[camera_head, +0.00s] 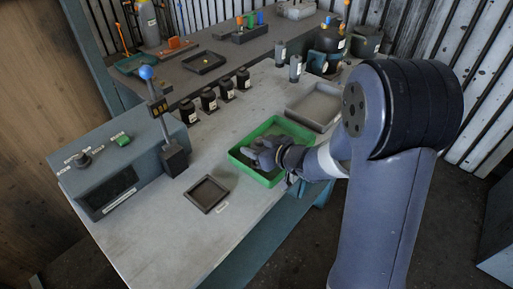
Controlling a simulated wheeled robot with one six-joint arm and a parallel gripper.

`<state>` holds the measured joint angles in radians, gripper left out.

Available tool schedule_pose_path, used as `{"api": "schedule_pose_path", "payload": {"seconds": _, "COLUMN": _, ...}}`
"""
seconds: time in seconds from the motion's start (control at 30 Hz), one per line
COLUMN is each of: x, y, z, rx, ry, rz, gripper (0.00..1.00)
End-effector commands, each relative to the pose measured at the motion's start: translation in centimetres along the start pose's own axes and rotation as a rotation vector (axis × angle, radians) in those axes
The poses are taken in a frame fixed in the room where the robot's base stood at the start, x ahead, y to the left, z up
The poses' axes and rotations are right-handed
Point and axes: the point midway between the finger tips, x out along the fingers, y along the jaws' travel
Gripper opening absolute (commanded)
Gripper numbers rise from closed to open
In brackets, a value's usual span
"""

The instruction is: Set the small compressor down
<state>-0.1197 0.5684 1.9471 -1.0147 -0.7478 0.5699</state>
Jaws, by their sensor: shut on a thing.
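My gripper (268,154) is over the green tray (240,160) on the pale workbench, reaching in from the right. It is shut on a small grey thing, taken to be the small compressor (259,158). The held thing is small in the picture and blends with the grey fingers, so its outline is unclear. It appears above or inside the tray; I cannot tell whether it touches the tray floor. My wrist and arm hide the tray's right side.
A small dark square tray (208,194) lies left of the green tray. A grey tray (314,106) is behind it. Several black bottles (226,89) stand at the bench's back edge. A blue-grey box (117,170) is at left. The front of the bench is clear.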

Motion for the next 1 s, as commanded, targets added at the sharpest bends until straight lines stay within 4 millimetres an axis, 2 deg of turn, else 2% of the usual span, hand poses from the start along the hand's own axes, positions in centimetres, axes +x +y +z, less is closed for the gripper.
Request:
{"api": "schedule_pose_path", "payload": {"seconds": 0.37, "x": 0.17, "y": 0.01, "z": 0.28, "rx": -0.002, "ry": 0.004, "rz": 0.000, "gripper": 0.08}}
{"api": "schedule_pose_path", "payload": {"seconds": 0.4, "x": 0.15, "y": -0.01, "z": 0.35, "rx": -0.002, "ry": 0.001, "rz": 0.000, "gripper": 0.51}}
{"api": "schedule_pose_path", "payload": {"seconds": 0.67, "x": 0.13, "y": -0.01, "z": 0.30, "rx": -0.001, "ry": 0.001, "rz": 0.000, "gripper": 0.71}}
{"api": "schedule_pose_path", "payload": {"seconds": 1.0, "x": -0.35, "y": 0.05, "z": -0.09, "rx": -0.001, "ry": 0.002, "rz": 0.001, "gripper": 0.71}}
